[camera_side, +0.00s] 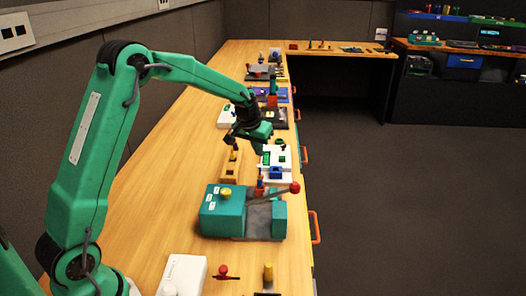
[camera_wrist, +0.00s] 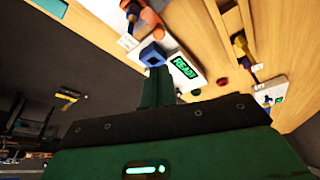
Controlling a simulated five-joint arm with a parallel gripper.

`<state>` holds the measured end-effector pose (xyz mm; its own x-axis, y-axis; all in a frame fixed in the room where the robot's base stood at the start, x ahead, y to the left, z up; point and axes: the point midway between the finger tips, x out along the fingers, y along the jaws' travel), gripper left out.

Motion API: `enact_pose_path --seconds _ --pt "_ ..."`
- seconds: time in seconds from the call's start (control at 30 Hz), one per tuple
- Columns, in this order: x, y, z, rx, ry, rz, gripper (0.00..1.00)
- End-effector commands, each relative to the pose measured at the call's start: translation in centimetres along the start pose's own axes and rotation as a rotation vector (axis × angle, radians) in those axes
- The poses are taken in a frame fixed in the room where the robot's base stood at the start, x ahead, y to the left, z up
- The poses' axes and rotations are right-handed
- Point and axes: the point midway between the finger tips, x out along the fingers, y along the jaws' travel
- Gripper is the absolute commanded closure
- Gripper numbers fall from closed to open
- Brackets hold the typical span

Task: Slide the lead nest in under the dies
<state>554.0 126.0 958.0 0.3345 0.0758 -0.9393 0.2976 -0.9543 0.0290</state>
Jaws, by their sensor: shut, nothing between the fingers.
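My gripper (camera_side: 264,150) hangs over the white panel (camera_side: 290,176), its green fingers shut and empty. In the wrist view the fingertips (camera_wrist: 158,72) appear close to a blue block (camera_wrist: 152,54) with a dark opening. I cannot tell whether they touch it. The blue block also shows in the side view (camera_side: 275,172), at the near end of the white panel. A green display on the panel (camera_wrist: 182,67) reads READY. I cannot surely tell which part is the lead nest or where the dies are; the fingers hide part of the panel.
A teal machine (camera_side: 222,212) with a red-ball lever (camera_side: 294,188) stands nearer the camera. A wooden block with a yellow-topped part (camera_side: 232,157) is left of the panel. Several other devices line the bench behind. The bench's left side (camera_side: 160,210) is clear.

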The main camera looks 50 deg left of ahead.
Motion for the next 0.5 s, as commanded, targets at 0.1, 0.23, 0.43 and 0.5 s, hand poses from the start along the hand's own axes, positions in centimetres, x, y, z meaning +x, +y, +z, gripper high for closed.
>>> enact_pose_path --seconds 0.1,0.23,0.43,0.5 --pt "1.1 0.0 0.1 0.000 -0.002 0.000 1.00" --pt "2.7 -0.1 0.1 0.000 -0.003 -0.001 1.00" --pt "5.4 -0.2 0.1 0.000 -0.002 -0.001 1.00" --pt "6.3 -0.2 0.1 0.000 -0.003 -0.001 1.00"
